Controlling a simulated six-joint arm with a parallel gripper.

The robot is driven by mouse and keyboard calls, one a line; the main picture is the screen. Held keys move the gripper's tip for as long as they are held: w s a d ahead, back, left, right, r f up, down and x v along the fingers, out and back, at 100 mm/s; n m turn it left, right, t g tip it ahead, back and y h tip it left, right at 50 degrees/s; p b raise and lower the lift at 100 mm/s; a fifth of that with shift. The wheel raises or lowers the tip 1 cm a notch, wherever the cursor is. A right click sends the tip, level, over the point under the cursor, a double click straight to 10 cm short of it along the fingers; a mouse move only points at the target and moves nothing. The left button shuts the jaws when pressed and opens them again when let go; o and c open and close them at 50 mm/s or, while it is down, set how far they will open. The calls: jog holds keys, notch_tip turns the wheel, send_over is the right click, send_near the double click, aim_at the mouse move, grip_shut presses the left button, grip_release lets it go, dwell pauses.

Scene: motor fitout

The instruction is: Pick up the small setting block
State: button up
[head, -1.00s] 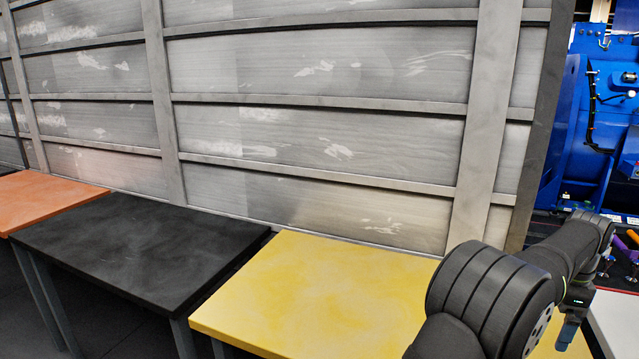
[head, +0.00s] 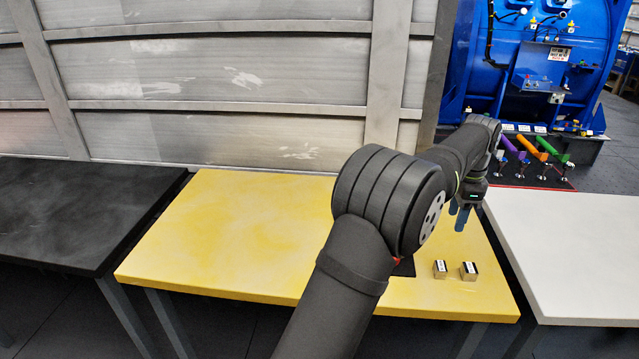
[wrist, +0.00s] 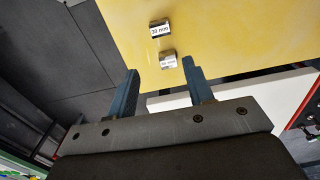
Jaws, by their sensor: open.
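Two small metal blocks with white labels sit apart on the yellow table (head: 230,225), near its front right. In the head view the left block (head: 440,268) looks a little smaller than the right block (head: 469,271). The wrist view also shows two labelled blocks, an upper one (wrist: 160,30) and a lower one (wrist: 168,60). I cannot tell which of these is the smaller. My gripper (head: 460,213) is open and empty, above and behind the blocks in the head view. In the wrist view its blue fingertips (wrist: 159,70) point toward the lower block.
A white table (head: 570,240) stands to the right and a black table (head: 80,210) to the left. A dark item (head: 404,268) is partly hidden behind my arm. A blue machine (head: 545,60) and coloured-handled tools (head: 535,150) are at the back right. The yellow table's left side is clear.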

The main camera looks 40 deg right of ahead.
jog(key=w+a+r+m+t+h, duration=0.3)
jog(key=a+r+m, duration=0.2)
jog(key=a+m, duration=0.35)
jog(key=w+a+r+m+t+h, duration=0.25)
jog(key=a+r+m, duration=0.35)
jog(key=m, duration=0.4)
jog(key=shift+n, duration=0.25)
jog(key=shift+s+a+f+x, duration=0.1)
jog(key=shift+s+f+x, duration=0.05)
jog(key=shift+x, duration=2.85)
jog(key=shift+s+a+f+x, duration=0.1)
jog(key=shift+s+f+x, duration=0.05)
jog(key=shift+x, duration=2.9)
jog(key=shift+s+a+f+x, duration=0.1)
jog(key=shift+x, duration=2.9)
grip_shut()
jog(key=shift+r, duration=0.1)
